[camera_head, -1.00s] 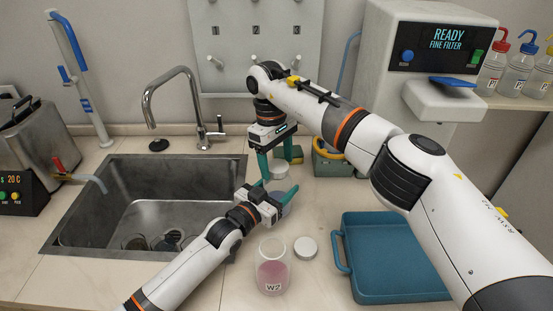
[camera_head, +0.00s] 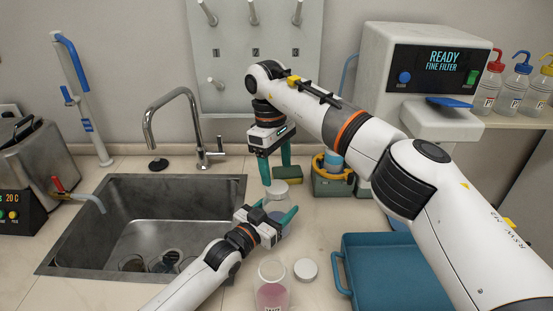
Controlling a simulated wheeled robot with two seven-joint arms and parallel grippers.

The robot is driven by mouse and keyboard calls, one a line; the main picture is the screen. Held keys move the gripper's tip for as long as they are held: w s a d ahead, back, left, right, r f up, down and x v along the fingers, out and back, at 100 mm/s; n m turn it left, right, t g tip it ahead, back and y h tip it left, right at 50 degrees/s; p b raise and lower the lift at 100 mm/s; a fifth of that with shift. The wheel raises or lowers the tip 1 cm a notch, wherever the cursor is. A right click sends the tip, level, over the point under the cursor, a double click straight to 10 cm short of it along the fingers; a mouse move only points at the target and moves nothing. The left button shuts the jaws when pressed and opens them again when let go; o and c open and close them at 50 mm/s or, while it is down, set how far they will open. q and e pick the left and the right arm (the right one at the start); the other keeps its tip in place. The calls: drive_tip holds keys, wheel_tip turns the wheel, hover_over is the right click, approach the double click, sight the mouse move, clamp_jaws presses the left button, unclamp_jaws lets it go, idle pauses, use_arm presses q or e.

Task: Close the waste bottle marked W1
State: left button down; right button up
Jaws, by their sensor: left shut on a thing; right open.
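My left gripper (camera_head: 272,211) is shut around a clear bottle (camera_head: 281,225), in front of the sink's right rim. Its label is hidden, so I cannot read whether it says W1. A whitish round cap (camera_head: 278,188) shows at the top of this bottle; I cannot tell whether it is seated. My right gripper (camera_head: 276,170) is open and points down just above the cap, with its fingers around the cap's upper area. A second open bottle (camera_head: 271,291) with pink liquid stands nearer; its white cap (camera_head: 306,270) lies on the counter beside it.
The sink (camera_head: 130,225) lies left of the held bottle, with a tap (camera_head: 175,115) behind. A blue tray (camera_head: 385,285) is at the right front.

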drive_tip(key=n, duration=0.3)
drive_tip(key=shift+r+n, duration=0.1)
drive_tip(key=shift+n, duration=0.2)
drive_tip(key=n, duration=0.4)
drive_tip(key=shift+r, duration=0.15)
drive_tip(key=n, duration=0.4)
drive_tip(key=shift+r, duration=0.1)
drive_tip(key=n, duration=0.4)
drive_tip(key=shift+r, duration=0.15)
drive_tip(key=n, duration=0.6)
drive_tip(key=shift+r+t, duration=0.15)
drive_tip(key=shift+t, duration=0.15)
drive_tip(key=n, duration=0.4)
drive_tip(key=shift+r+y, duration=0.15)
drive_tip(key=shift+y, duration=0.15)
drive_tip(key=n, duration=0.4)
drive_tip(key=shift+r, duration=0.1)
drive_tip(key=n, duration=0.4)
drive_tip(key=shift+r, duration=0.1)
drive_tip(key=n, duration=0.6)
drive_tip(key=shift+r, duration=0.2)
drive_tip(key=n, duration=0.6)
drive_tip(key=shift+d+r, duration=0.1)
drive_tip(key=shift+r, duration=0.05)
drive_tip(key=n, duration=0.6)
drive_tip(key=shift+s+r, duration=0.1)
drive_tip(key=shift+r, duration=0.1)
drive_tip(key=shift+f, duration=0.15)
